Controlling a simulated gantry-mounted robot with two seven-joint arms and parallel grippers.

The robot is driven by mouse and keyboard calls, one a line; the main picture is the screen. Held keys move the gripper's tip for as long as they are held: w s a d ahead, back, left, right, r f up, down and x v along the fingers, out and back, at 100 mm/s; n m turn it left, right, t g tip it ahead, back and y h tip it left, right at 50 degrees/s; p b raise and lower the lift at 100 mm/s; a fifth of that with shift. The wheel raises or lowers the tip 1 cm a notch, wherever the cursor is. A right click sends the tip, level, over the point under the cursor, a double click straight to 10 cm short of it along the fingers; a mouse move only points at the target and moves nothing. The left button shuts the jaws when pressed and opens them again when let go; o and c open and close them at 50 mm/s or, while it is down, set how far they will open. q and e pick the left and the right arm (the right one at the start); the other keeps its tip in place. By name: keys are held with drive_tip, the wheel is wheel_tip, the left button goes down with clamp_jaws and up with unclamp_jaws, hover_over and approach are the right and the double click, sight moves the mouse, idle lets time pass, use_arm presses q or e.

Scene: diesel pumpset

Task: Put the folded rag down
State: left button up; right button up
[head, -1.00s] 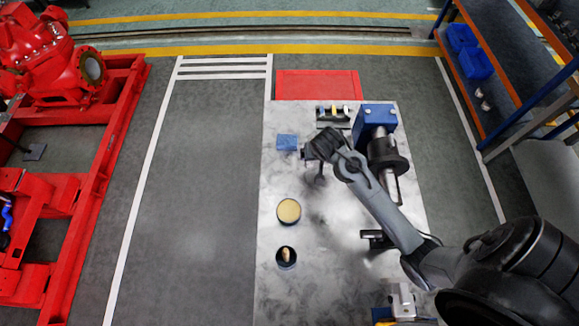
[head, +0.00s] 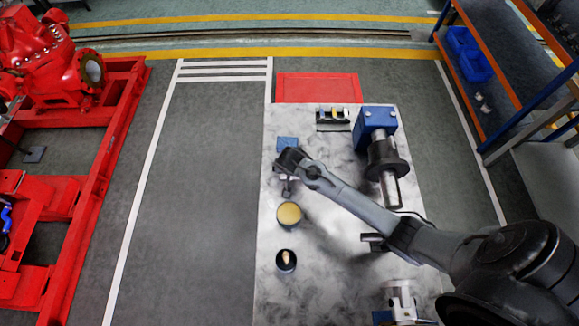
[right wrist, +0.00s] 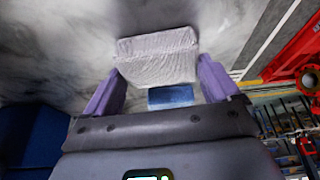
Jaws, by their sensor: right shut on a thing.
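The folded rag (right wrist: 158,57) is a pale, whitish-grey bundle in the right wrist view. It lies between the purple fingers of my right gripper (right wrist: 158,80), which is shut on it. In the head view my right gripper (head: 288,180) is over the left part of the grey metal bench top (head: 330,225). It is just in front of a flat blue pad (head: 288,143), and my arm hides most of what it holds there. The blue pad also shows in the right wrist view (right wrist: 171,96). My left gripper is not in view.
A round tin with tan contents (head: 289,214) stands close in front of the gripper, with a dark cup (head: 286,260) nearer. A blue block with a shaft and dark flange (head: 383,155) stands at the right. A small rack (head: 333,116) is at the back. Bare bench lies between.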

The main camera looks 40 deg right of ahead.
drive_tip(key=shift+f, duration=0.15)
drive_tip(key=o, duration=0.8)
